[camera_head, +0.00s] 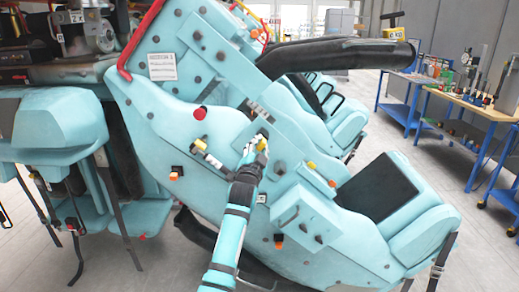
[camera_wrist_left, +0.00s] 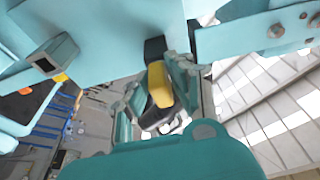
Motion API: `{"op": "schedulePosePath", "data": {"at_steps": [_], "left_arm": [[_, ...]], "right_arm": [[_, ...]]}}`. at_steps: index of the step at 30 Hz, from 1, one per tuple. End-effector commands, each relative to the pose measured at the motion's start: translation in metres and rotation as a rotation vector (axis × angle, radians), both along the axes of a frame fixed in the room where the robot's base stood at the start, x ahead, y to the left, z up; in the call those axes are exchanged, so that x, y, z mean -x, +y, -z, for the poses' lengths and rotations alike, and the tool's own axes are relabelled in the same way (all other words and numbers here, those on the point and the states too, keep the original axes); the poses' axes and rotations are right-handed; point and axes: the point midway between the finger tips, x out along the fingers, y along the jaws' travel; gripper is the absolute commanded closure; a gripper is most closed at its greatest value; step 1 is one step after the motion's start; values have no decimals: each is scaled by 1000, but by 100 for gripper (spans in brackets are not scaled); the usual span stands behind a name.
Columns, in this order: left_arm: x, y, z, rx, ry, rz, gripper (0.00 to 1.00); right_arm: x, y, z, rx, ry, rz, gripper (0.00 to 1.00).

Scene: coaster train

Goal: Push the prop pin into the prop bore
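My left gripper (camera_head: 261,146) reaches up from the bottom of the head view to the side of the teal coaster car (camera_head: 160,105). Its fingers are around a yellow-handled piece, which I take to be the prop pin (camera_wrist_left: 160,85). In the left wrist view, the yellow handle sits between the finger pads of the left gripper (camera_wrist_left: 158,98), with a black part at the teal panel behind it. The prop bore cannot be made out; the fingers and handle cover that spot. How deep the pin sits cannot be told. My right gripper is not in view.
Another yellow-ended fitting (camera_head: 200,144) with a grey bar is on the panel left of the gripper. A teal box (camera_head: 304,216) juts out at lower right. Seats (camera_head: 400,210) are further right. Blue workbenches (camera_head: 470,105) stand at the back right.

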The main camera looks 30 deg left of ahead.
Motion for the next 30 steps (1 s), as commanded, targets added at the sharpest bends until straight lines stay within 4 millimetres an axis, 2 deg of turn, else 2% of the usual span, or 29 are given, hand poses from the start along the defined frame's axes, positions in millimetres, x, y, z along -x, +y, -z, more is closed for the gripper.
{"op": "schedulePosePath", "data": {"at_steps": [1,5,13,17,20,30], "left_arm": [[0,0,-1,-1,-1,0,72],[0,0,0,0,-1,1,55],[1,-1,1,1,1,0,55],[9,-4,3,0,1,1,55],[23,-10,6,1,1,2,55],[88,-36,18,0,1,1,55]], "right_arm": [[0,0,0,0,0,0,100],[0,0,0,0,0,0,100],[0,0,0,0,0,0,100],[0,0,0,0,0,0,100],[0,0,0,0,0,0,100],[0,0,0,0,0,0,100]]}}
